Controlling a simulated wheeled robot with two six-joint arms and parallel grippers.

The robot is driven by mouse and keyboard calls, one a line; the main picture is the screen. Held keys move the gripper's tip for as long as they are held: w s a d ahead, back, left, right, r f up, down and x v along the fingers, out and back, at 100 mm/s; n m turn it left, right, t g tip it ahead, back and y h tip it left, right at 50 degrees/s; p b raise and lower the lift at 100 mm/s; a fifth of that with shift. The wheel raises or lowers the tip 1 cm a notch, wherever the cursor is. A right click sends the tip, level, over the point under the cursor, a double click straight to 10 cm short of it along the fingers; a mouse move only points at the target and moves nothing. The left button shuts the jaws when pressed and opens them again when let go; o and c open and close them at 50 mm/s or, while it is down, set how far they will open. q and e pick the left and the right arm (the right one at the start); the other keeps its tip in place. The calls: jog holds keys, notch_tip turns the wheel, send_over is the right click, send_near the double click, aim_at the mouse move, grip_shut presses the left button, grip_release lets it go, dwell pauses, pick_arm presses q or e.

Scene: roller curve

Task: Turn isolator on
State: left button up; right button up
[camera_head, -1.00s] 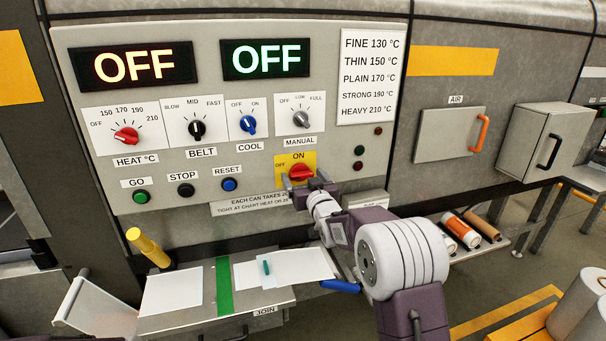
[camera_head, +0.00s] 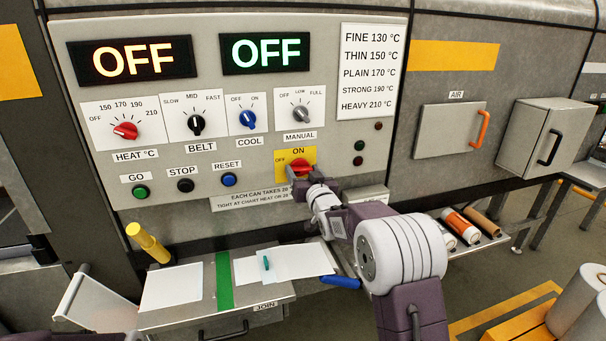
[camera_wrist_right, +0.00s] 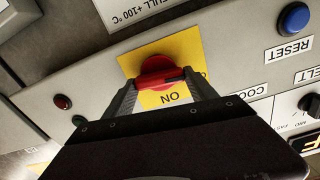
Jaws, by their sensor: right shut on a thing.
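The isolator is a red rotary knob (camera_head: 300,167) on a yellow plate (camera_head: 283,155) marked OFF at left and ON at top. The knob's dark pointer line faces the OFF side in the right wrist view (camera_wrist_right: 155,76), where the panel appears upside down. My right gripper (camera_head: 301,177) has its fingers on either side of the knob and is shut on it. The gripper partly covers the knob's lower part in the head view. My left gripper is out of view.
Two displays (camera_head: 135,60) (camera_head: 266,53) read OFF. Heat, belt, cool and manual knobs (camera_head: 303,115) sit above the isolator; a blue reset button (camera_head: 229,180) is to its left. A shelf with paper sheets (camera_head: 172,286) lies below.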

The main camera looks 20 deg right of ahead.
jog(key=m+b, duration=0.1)
jog(key=m, duration=0.2)
jog(key=shift+f+m, duration=0.1)
jog(key=shift+m, duration=0.2)
jog(key=m, duration=0.4)
jog(key=shift+d+m+b, duration=0.1)
jog(key=shift+m+b, duration=0.2)
jog(key=shift+b, duration=0.05)
jog(key=m, duration=0.4)
jog(key=shift+f+m, duration=0.15)
jog(key=shift+m, duration=1.95)
jog(key=o, duration=1.4)
jog(key=shift+d, duration=0.1)
jog(key=shift+c, duration=0.2)
